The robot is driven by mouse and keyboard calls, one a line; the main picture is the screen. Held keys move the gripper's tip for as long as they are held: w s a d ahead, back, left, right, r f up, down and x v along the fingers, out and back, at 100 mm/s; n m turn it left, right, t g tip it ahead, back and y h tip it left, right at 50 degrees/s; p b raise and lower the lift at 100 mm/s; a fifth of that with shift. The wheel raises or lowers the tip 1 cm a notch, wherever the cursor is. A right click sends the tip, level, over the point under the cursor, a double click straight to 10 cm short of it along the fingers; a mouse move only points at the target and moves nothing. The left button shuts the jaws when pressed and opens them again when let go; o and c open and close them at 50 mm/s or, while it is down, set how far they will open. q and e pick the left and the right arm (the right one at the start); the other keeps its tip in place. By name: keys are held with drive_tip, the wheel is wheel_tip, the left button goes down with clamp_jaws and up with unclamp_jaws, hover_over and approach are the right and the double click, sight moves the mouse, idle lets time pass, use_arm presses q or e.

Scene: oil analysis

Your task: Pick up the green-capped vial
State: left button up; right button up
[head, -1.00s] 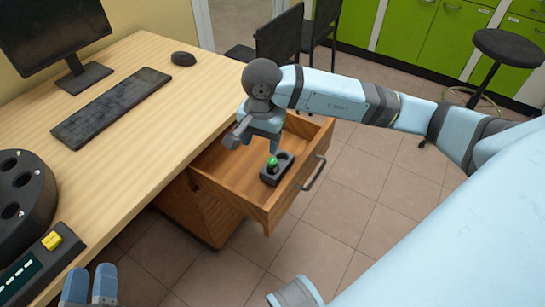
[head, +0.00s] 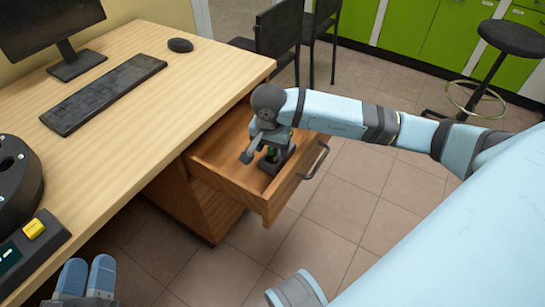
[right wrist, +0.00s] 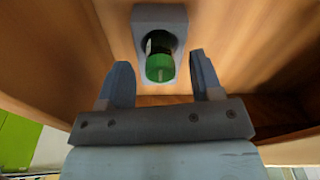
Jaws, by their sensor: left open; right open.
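The green-capped vial (right wrist: 160,67) stands in a hole of a small grey holder (right wrist: 146,14) inside the open drawer. In the head view the vial (head: 272,151) is partly hidden by my right gripper. My right gripper (right wrist: 158,75) is open, with one finger on each side of the green cap in the wrist view. It does not visibly touch the cap, and the exact gap is hard to judge. My left gripper (head: 88,277) is open and empty at the lower left of the head view, by the desk's front edge.
The wooden drawer (head: 225,180) is pulled out of the desk (head: 130,130), its walls close around my right gripper. A keyboard (head: 105,93), mouse (head: 180,45), monitor and a round black device (head: 18,180) stand on the desk. A stool and chairs stand beyond.

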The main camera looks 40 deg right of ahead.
drive_tip(key=shift+f, duration=0.8)
drive_tip(key=c, duration=1)
drive_tip(key=shift+r, duration=0.1)
